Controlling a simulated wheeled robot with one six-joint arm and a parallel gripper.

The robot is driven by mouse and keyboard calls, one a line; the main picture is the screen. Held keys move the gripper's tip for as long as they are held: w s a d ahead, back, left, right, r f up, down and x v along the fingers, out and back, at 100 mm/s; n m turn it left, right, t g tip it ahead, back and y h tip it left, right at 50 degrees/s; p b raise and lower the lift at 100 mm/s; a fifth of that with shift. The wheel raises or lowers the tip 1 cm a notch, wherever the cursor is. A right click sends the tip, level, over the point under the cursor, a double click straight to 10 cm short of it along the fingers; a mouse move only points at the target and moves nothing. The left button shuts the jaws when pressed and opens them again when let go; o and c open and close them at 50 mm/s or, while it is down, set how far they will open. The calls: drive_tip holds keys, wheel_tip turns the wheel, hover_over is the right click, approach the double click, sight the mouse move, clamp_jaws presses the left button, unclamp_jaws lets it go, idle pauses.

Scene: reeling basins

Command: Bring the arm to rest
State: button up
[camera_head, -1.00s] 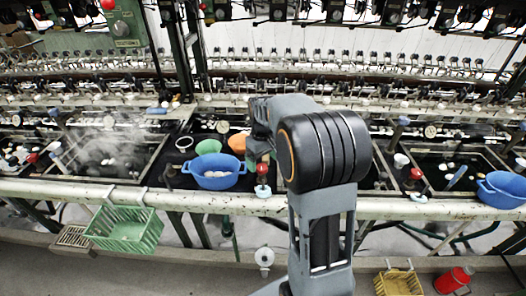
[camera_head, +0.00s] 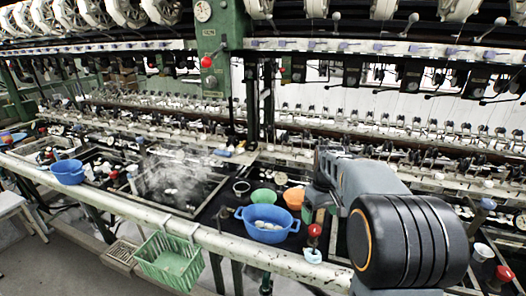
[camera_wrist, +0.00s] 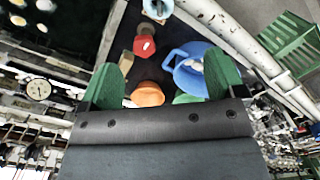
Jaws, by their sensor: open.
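My arm fills the right of the head view, its black and grey elbow in front of the machine. My gripper (camera_wrist: 164,76) shows in the wrist view with its two green fingers spread wide and nothing held between them. Beyond the fingers, and apart from them, are a blue basin (camera_wrist: 190,76) with pale cocoons, an orange bowl (camera_wrist: 148,94) and a green bowl (camera_wrist: 186,98) partly hidden. In the head view the gripper is mostly hidden behind my arm, near the blue basin (camera_head: 264,226), green bowl (camera_head: 263,196) and orange bowl (camera_head: 294,197).
A pale rail (camera_head: 215,245) runs along the bench front. A green crate (camera_head: 170,260) hangs from it. A red-topped knob (camera_head: 314,231) stands beside the blue basin. A steaming dark basin (camera_head: 180,188) lies to the left, another blue basin (camera_head: 68,172) farther left.

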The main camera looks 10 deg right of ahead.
drive_tip(key=s+a+m+t, duration=0.1)
drive_tip(key=s+a, duration=0.3)
drive_tip(key=s, duration=0.4)
drive_tip(key=s+a+m+t, duration=0.1)
drive_tip(key=s+a+t, duration=0.2)
drive_tip(key=s+a, duration=0.2)
drive_tip(key=shift+s+a+m+t, duration=0.2)
drive_tip(key=shift+s+m+t, duration=0.1)
drive_tip(key=shift+s, duration=1.55)
drive_tip(key=shift+r, duration=0.1)
